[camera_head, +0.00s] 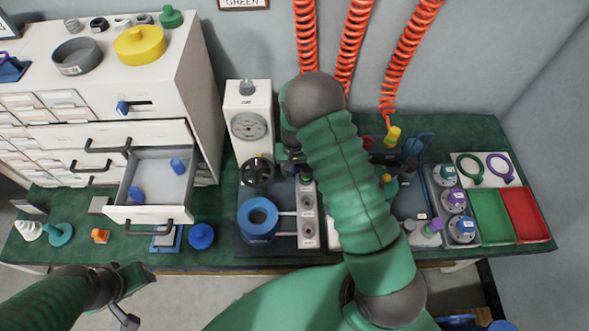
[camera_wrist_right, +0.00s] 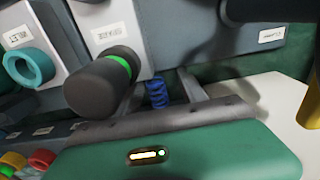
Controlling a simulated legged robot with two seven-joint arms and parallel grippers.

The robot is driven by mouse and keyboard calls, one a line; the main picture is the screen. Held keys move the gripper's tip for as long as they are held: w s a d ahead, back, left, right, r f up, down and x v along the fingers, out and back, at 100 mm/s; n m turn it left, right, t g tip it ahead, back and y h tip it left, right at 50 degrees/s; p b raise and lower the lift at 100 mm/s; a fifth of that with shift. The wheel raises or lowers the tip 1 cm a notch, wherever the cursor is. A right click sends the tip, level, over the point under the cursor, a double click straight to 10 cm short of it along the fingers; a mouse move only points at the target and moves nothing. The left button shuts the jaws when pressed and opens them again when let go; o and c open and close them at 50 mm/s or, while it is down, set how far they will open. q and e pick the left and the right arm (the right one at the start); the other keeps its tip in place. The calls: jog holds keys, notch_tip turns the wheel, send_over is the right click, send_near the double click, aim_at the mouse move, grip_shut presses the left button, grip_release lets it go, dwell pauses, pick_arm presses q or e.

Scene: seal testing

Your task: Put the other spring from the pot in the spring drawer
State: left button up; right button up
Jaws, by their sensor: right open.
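The pulled-out drawer (camera_head: 118,213) is at the left in the head view. A blue coiled spring (camera_wrist_right: 157,93) shows upright in the right wrist view, between my right gripper's (camera_wrist_right: 168,98) open fingers; contact is unclear. In the head view my right gripper (camera_head: 290,165) is mostly hidden behind my arm, near the gauge machine. My left gripper (camera_head: 142,296) is open and empty, in front of the bench.
The white gauge machine (camera_head: 249,95) stands left of my right arm. A black knob with a green ring (camera_wrist_right: 104,82) is close to the right gripper. Red coiled hoses (camera_head: 350,50) hang behind. Green (camera_head: 491,216) and red (camera_head: 526,213) trays are at the right.

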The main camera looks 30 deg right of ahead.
jog(key=shift+s+a, duration=0.1)
jog(key=shift+c, duration=0.7)
jog(key=shift+s+d+f, duration=0.1)
jog(key=shift+d+f, duration=0.05)
jog(key=shift+d, duration=0.55)
jog(key=c, duration=0.7)
jog(key=shift+d, duration=0.1)
jog(key=shift+c, duration=1.3)
jog(key=shift+a, duration=0.5)
grip_shut()
jog(key=shift+d+r, duration=0.15)
jog(key=shift+r, duration=0.5)
notch_tip(320, 180, up, 27)
jog(key=p, duration=0.5)
pick_arm(q)
jog(key=w+p+v, duration=0.2)
jog(key=p+v, duration=0.5)
jog(key=v, duration=0.5)
jog(key=shift+w+d+r, duration=0.3)
jog(key=shift+d, duration=0.1)
pick_arm(e)
jog(key=s+a+f+n, duration=0.2)
jog(key=s+a+n, duration=0.4)
jog(key=a, duration=0.4)
jog(key=shift+a, duration=0.35)
